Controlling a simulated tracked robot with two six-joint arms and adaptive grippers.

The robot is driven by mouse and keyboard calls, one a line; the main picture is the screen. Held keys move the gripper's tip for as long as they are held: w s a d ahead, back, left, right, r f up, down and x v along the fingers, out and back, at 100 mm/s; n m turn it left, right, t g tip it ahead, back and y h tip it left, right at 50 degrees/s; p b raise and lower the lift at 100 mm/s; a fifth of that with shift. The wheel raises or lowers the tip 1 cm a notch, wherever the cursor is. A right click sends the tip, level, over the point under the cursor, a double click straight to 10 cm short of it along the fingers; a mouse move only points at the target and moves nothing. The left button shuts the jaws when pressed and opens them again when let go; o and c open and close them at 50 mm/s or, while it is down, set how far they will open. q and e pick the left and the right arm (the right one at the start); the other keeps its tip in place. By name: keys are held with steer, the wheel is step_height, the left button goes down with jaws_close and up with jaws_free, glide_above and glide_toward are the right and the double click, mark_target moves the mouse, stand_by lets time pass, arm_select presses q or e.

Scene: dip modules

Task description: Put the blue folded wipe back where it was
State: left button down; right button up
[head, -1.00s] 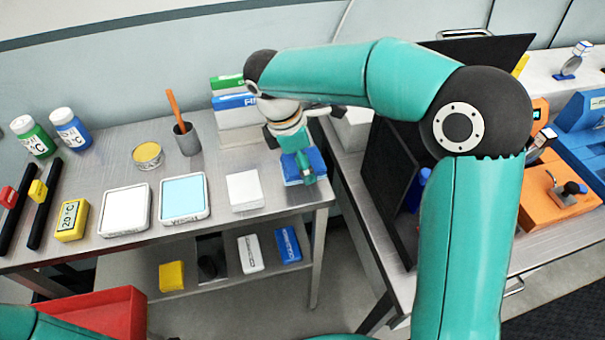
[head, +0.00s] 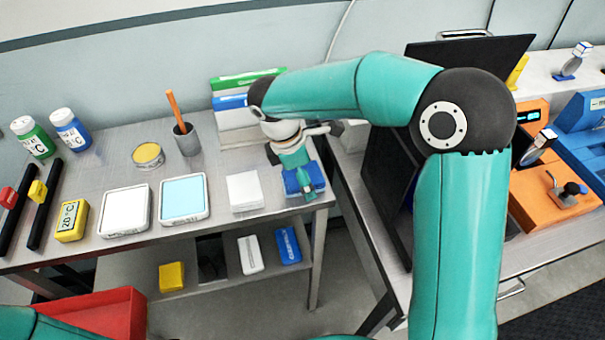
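The blue folded wipe (head: 318,178) is at the right front corner of the steel table, right of a white folded wipe (head: 244,191). My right gripper (head: 307,190) points down over the blue wipe and appears shut on it; its fingers partly cover the wipe. I cannot tell whether the wipe touches the tabletop or is just above it. My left arm shows only as a teal link at the lower left; its gripper is out of view.
Left of the white wipe are a light blue-topped tray (head: 183,197) and a white-topped tray (head: 125,210). Stacked boxes (head: 236,125) stand behind my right gripper. A dark panel (head: 388,190) rises on the right bench. A red bin (head: 110,315) is below.

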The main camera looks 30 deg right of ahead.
mark_target(289, 178)
steer(key=v, duration=1.2)
steer(key=shift+p, duration=0.4)
